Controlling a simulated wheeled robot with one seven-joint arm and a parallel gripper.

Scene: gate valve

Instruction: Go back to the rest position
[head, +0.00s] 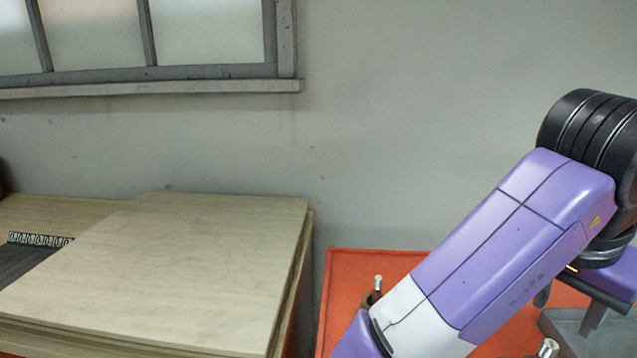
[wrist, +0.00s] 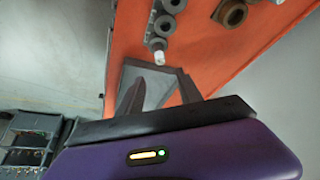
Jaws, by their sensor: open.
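My gripper (wrist: 160,82) is open in the wrist view, with its two dark fingers apart and nothing seen between them. A grey metal tray (wrist: 155,72) lies beyond the fingers on an orange worktop (wrist: 136,32). In the head view my purple arm crosses the right side, and part of my gripper (head: 592,315) shows at the right edge above the orange worktop (head: 350,270) and beside the grey tray (head: 562,322). Most of the gripper is hidden or cut off there. No whole gate valve can be made out.
Grey round fittings (wrist: 163,24) and a brown ring-shaped part (wrist: 233,13) are on the orange worktop. A brown fitting with a metal pin (head: 377,287) stands near its left side. Stacked wooden boards (head: 190,260) lie left, below a window (head: 205,32). Dark shelving (wrist: 27,140) shows at lower left.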

